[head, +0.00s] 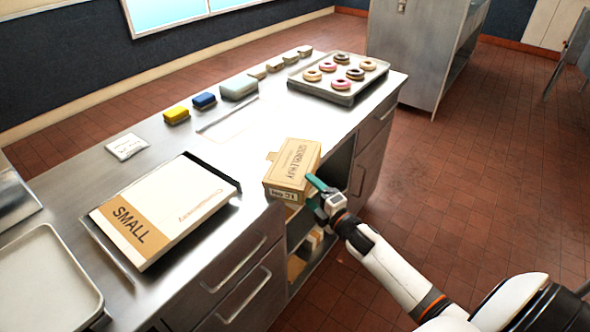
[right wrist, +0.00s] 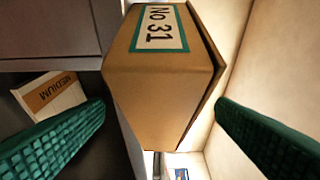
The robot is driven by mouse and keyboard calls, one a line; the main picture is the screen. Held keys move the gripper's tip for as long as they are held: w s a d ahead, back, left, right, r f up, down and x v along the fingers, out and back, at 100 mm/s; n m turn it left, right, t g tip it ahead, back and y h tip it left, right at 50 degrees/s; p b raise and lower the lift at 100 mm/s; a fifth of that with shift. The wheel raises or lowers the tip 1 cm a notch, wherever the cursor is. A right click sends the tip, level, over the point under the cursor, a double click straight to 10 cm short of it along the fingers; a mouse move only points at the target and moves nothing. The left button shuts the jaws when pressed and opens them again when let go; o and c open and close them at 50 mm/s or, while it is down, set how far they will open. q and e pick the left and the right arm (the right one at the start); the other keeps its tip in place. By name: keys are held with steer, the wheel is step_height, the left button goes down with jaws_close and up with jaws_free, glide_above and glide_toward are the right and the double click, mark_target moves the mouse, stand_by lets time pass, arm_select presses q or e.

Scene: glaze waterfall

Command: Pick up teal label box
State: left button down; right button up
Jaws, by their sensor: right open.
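The teal label box is a brown cardboard carton (head: 290,168) on the right edge of the steel counter, with its front corner towards my right gripper. In the right wrist view the box (right wrist: 160,88) fills the middle, and its white label with a teal border reads "No 31". My right gripper (head: 316,196) is open beside the box's right side. In the right wrist view its green fingers show at the lower left and right, with the box between them in the picture. I cannot tell whether they touch it. My left gripper is not in view.
A flat box marked SMALL (head: 165,205) lies to the left on the counter (head: 85,187). A tray of donuts (head: 343,92) stands at the back. Yellow (head: 176,115) and blue (head: 204,101) blocks sit along the far edge. Open shelves below hold another box, marked MEDIUM (right wrist: 48,95).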

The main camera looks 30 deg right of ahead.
mark_target(308, 186)
steer(key=w+p, duration=0.1)
steer(key=w, duration=0.3)
steer(key=shift+w+r, duration=0.15)
steer(key=c, duration=1)
